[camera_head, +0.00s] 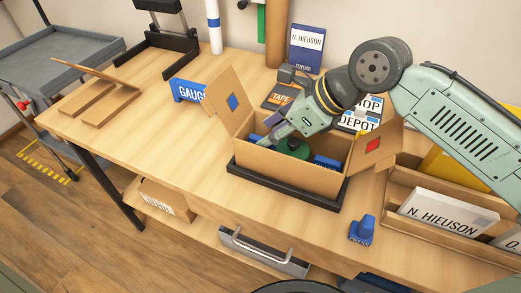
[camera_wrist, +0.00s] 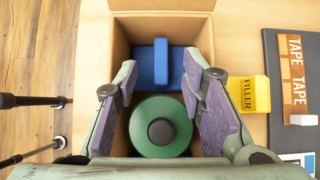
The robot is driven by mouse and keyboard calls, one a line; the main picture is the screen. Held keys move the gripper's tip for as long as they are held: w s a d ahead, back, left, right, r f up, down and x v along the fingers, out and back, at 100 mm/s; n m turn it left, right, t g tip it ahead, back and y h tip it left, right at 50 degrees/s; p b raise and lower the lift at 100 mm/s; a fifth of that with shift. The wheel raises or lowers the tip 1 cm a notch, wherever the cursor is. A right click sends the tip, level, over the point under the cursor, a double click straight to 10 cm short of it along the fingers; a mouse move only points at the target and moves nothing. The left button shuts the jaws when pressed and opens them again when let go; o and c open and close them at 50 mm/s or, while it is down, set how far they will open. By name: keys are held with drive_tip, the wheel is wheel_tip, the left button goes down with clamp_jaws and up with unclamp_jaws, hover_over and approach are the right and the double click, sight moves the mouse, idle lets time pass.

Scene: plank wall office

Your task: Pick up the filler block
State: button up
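The yellow filler block (camera_wrist: 249,94), marked FILLER, shows in the wrist view just outside the right side of the open cardboard box (camera_wrist: 118,50). My right finger partly covers its left edge. I cannot make it out in the head view, where my arm and the box block that area. My gripper (camera_wrist: 160,72) is open, its purple-padded fingers spread over the box. In the head view my gripper (camera_head: 272,138) points down into the box (camera_head: 290,178). Between the fingers lie a green round thing (camera_wrist: 180,108) with a dark hub and a blue piece (camera_wrist: 161,62); neither is held.
A dark board with orange TAPE labels (camera_wrist: 295,75) lies right of the filler block in the wrist view. The box's flaps (camera_head: 227,100) stand open. A blue PRESS piece (camera_head: 362,230) and a wooden tray (camera_head: 392,205) are to the right.

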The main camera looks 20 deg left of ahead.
sight(253, 138)
drive_tip(key=x, duration=0.3)
drive_tip(key=shift+w+a+f, duration=0.1)
drive_tip(key=shift+a+f, duration=0.05)
drive_tip(key=shift+f, duration=0.1)
clamp_jaws()
